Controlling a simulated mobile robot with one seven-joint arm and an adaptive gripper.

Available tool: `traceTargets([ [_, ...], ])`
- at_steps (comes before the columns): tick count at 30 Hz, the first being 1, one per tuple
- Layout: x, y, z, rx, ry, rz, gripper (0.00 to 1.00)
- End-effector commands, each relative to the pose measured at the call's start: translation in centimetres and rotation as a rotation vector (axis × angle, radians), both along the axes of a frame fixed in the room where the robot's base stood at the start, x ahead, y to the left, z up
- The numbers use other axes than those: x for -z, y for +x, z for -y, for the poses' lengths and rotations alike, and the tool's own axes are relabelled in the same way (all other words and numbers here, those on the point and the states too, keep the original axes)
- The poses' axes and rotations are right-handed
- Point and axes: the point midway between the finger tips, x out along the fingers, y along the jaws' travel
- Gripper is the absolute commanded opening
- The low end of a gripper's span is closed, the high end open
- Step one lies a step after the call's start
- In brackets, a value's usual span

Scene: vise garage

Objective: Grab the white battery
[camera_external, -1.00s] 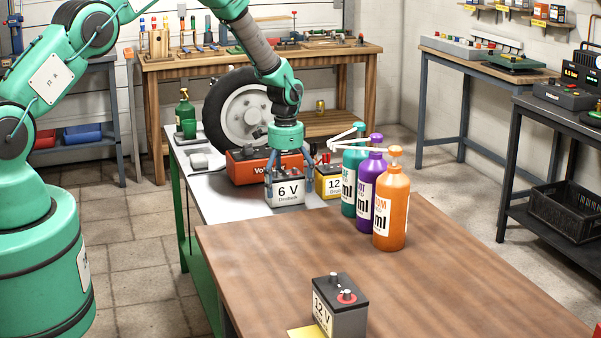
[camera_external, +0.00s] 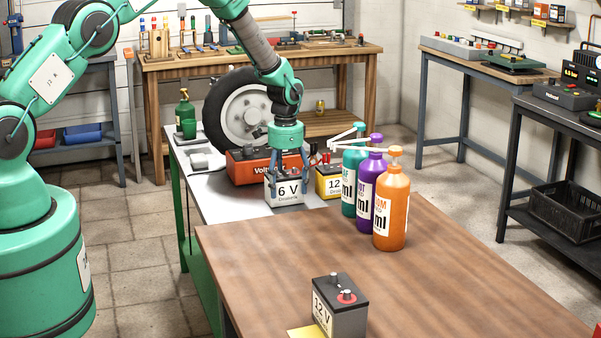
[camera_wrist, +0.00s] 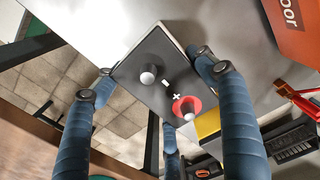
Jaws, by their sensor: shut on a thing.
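The white battery (camera_external: 284,192), labelled 6 V, stands upright on the light grey bench top, in front of the red charger. My gripper (camera_external: 287,178) points down over it, and its blue fingers are shut on the battery's sides. In the wrist view, the battery's dark top (camera_wrist: 172,82) shows two pale terminals, one with a red ring, between my blue fingers. The fingertips' contact points are partly hidden. No lift off the bench is visible.
The red charger (camera_external: 248,168) is close behind. A yellow 12 V battery (camera_external: 328,182) stands just right, then teal, purple and orange (camera_external: 392,212) pump bottles. Another 12 V battery (camera_external: 340,308) stands on the brown table (camera_external: 300,255), whose middle is clear. A green spray bottle (camera_external: 186,118) is at the back left.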

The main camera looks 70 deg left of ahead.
Motion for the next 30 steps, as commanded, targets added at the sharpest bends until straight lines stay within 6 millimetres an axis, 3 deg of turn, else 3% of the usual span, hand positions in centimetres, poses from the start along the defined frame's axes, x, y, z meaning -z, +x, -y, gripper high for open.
traceTargets([
  [12, -3.8, 0.3, -0.1, 0.000, 0.003, 0.006, 0.13],
  [30, -4.5, -7.8, 3.7, 0.000, 0.002, 0.003, 0.13],
])
